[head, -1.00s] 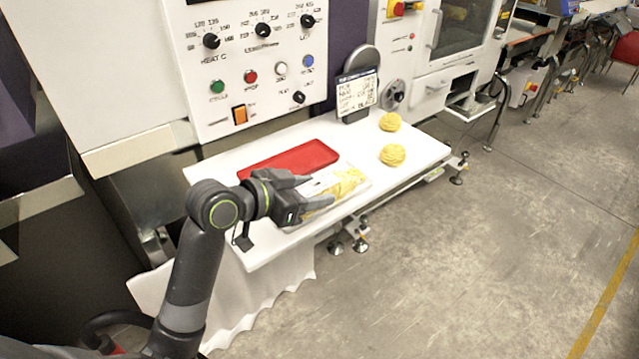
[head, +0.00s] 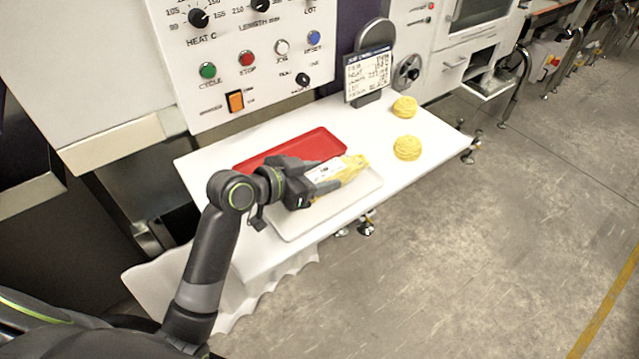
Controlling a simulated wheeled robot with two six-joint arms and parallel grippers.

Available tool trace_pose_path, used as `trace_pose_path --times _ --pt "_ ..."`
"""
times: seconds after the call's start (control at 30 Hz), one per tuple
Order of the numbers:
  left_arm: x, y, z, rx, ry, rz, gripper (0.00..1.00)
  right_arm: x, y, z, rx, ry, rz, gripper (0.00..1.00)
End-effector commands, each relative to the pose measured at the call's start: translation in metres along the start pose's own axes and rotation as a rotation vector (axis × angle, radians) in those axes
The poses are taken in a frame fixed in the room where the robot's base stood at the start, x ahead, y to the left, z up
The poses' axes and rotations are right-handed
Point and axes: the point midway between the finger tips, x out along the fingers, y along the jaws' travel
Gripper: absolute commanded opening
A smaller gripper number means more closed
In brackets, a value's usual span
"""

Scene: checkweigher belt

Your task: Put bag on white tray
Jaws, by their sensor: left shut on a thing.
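My left gripper (head: 312,184) is shut on the bag (head: 342,171), a clear pack with yellow contents and a white label. The bag is over the white tray (head: 345,202), which lies on the white table near its front edge. I cannot tell whether the bag touches the tray. The gripper and bag hide part of the tray's back side. My right gripper is not in view.
A red tray (head: 290,150) lies just behind the white tray. Two yellow noodle nests (head: 407,148) (head: 404,107) sit on the table (head: 425,135) at right. A sign (head: 368,74) and control panel (head: 245,50) stand behind.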

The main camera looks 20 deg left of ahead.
Motion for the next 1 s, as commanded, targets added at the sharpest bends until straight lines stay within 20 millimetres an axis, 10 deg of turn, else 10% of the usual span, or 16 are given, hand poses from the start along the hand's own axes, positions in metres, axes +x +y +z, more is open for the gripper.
trace_pose_path --times 0.57,0.6,0.7,1.0 --pt "0.012 0.0 0.03 -0.001 0.001 -0.001 0.18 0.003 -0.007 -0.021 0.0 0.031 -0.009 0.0" --pt "0.012 0.0 0.029 -0.001 -0.001 0.0 0.54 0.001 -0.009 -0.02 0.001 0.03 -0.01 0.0" --pt "0.012 0.0 0.029 -0.001 -0.001 0.0 0.67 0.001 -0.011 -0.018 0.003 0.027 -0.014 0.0" --pt "0.011 0.0 0.028 -0.001 -0.001 0.0 0.71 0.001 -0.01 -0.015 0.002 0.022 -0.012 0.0"
